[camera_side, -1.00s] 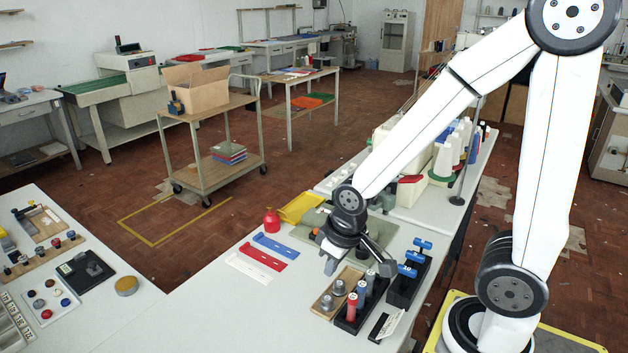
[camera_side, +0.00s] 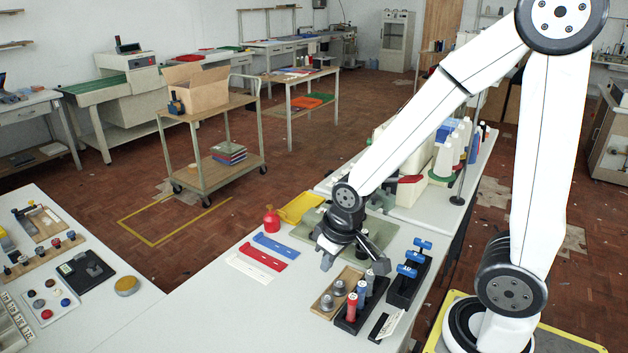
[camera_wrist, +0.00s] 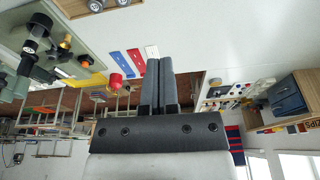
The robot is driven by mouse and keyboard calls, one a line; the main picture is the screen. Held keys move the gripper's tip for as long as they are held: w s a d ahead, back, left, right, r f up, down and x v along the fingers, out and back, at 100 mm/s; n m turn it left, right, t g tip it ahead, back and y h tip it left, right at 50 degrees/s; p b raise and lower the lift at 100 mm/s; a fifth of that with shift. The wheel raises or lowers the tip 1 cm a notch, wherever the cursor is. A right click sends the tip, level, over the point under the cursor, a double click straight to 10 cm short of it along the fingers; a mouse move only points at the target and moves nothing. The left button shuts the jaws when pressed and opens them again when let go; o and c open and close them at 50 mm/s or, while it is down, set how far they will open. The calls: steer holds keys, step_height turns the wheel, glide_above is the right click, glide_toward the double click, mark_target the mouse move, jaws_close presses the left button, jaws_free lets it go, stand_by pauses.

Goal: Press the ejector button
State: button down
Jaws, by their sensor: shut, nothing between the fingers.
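My gripper (camera_side: 327,263) hangs above the white bench in the side view, above and behind the wooden block with grey knobs. It is empty. In the wrist view its two grey fingers (camera_wrist: 159,62) lie side by side, closed. A green base (camera_side: 374,236) is partly hidden behind my gripper in the side view.
A wooden block (camera_side: 320,308) with grey knobs and a black rack of coloured handles (camera_side: 352,308) stand below my gripper. Blue T-handles (camera_side: 409,270) are right. Blue, red (camera_side: 263,257) and white strips, a red can (camera_side: 271,221) and a yellow tray (camera_side: 302,207) are left.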

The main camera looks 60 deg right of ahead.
steer(key=w+d+f+m+t+h, duration=0.1)
steer(key=w+d+f+m+t, duration=0.1)
steer(key=w+d+m, duration=0.4)
steer(key=w+d+f+m+t+h, duration=0.2)
steer(key=w+d+m, duration=0.5)
steer(key=w+d, duration=0.7)
steer(key=shift+d+f+t+h, duration=0.3)
steer(key=shift+d+f+t, duration=0.65)
steer(key=shift+d, duration=2.45)
steer(key=shift+f+g, duration=0.25)
steer(key=shift+f, duration=0.2)
steer(key=shift+f, duration=4.2)
